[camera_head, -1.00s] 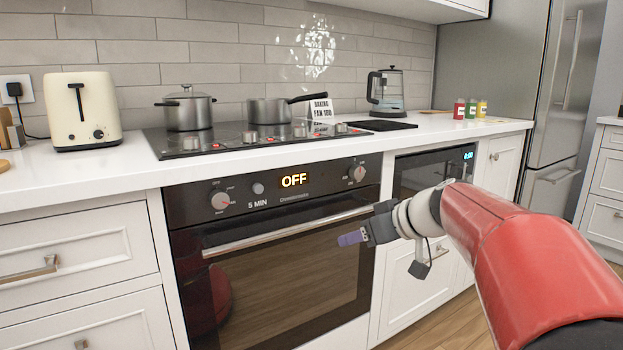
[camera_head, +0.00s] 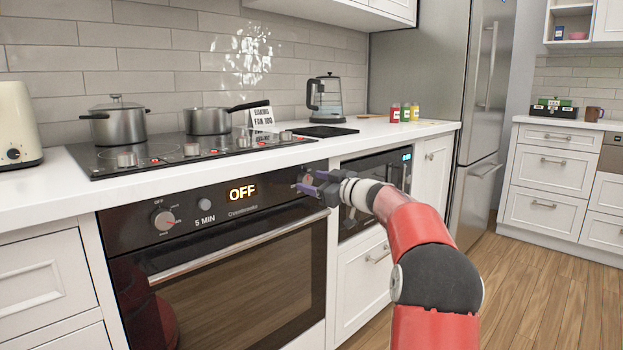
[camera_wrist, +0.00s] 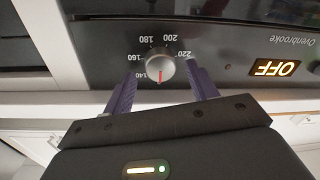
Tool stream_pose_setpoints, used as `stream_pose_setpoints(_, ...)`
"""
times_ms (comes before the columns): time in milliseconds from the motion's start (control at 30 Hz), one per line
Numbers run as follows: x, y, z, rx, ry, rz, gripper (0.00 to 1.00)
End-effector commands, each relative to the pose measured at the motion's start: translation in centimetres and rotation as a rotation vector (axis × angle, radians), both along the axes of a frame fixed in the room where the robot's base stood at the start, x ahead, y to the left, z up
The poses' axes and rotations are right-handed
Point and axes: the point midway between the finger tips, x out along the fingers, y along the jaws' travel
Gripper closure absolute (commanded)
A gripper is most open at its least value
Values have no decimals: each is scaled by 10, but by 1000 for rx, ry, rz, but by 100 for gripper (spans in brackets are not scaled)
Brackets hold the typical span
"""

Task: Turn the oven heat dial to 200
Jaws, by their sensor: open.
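The oven (camera_head: 215,255) has a lit display reading OFF (camera_head: 242,192). The heat dial (camera_wrist: 160,67) is a round silver knob with numbers from 140 to 220 around it, upside down in the wrist view. Its red mark points to the bottom of that view, away from the 200 label (camera_wrist: 171,38). My gripper (camera_wrist: 161,72) is open, with one purple finger on each side of the dial and gaps between them and the knob. In the head view my gripper (camera_head: 308,182) is at the right end of the oven panel and largely hides this dial.
A second dial (camera_head: 163,219) and a small round button (camera_head: 204,205) are on the panel's left. The oven handle (camera_head: 240,245) runs below the panel. The counter edge and hob (camera_head: 185,150) with two pots are above. A microwave (camera_head: 385,175) is to the right.

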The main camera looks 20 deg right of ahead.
Motion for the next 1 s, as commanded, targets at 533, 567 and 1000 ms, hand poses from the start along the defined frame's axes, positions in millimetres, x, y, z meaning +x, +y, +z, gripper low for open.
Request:
stream_pose_setpoints(533, 9, 4, -1, 1, 1, 0, 62)
stream_pose_setpoints(567, 9, 4, -1, 1, 1, 0, 66)
stream_pose_setpoints(1000, 9, 4, -2, 29, 11, -1, 87)
